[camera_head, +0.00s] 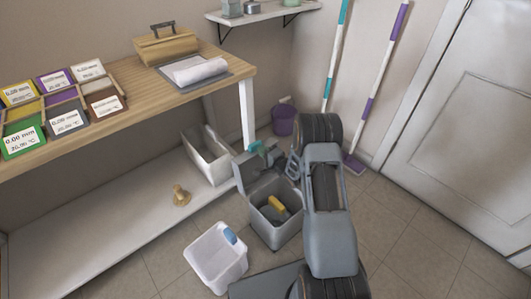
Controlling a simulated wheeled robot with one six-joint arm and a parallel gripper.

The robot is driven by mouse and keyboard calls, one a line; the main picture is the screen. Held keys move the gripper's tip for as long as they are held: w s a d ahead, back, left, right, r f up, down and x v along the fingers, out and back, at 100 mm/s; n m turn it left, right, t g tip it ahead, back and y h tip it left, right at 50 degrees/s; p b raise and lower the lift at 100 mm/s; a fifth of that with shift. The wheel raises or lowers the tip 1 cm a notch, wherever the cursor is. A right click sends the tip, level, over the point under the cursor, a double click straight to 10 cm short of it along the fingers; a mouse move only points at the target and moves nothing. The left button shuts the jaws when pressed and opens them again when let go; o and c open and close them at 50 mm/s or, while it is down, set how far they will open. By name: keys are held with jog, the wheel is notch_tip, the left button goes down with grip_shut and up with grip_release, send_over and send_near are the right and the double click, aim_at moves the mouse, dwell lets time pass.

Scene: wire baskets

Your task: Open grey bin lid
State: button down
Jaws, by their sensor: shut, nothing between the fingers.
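The grey bin (266,232) stands on the tiled floor, left of my arm. Its top is at least partly uncovered, with a yellow item (277,203) and something dark visible inside. My gripper (266,158) is at the far side of the bin, close to its back rim. It is shut and empty. Grey parts crowd together there, so I cannot clearly separate the lid from my gripper or tell whether they touch. My arm hides the area right of the bin.
A white bin (216,262) with a blue item stands front left. A pale container (207,158) and a brass-coloured object (181,195) sit on the low shelf (110,220) under the wooden worktop (150,88). A purple bucket (283,122) stands behind. Floor near the door (470,120) is clear.

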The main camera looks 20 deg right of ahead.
jog(key=r+p+v, duration=0.1)
jog(key=p+v, duration=0.1)
jog(key=v, duration=0.9)
jog(key=shift+s+p, duration=0.2)
jog(key=shift+p, duration=0.1)
jog(key=shift+r, duration=0.2)
notch_tip(320, 180, up, 29)
jog(key=n+g+h+p, duration=0.5)
jog(key=n+h+p, duration=0.25)
jog(key=p, duration=0.85)
jog(key=s+a+r+n+g+p, duration=0.3)
jog(key=s+r+p, duration=0.3)
jog(key=s+r, duration=0.4)
jog(key=s+a+r+n+g+p, duration=0.3)
jog(key=s+a+r+g+p, duration=0.1)
jog(key=s+r, duration=0.6)
jog(key=shift+s+a+p, duration=0.6)
jog(key=shift+s+p, duration=0.15)
jog(key=shift+p, duration=0.15)
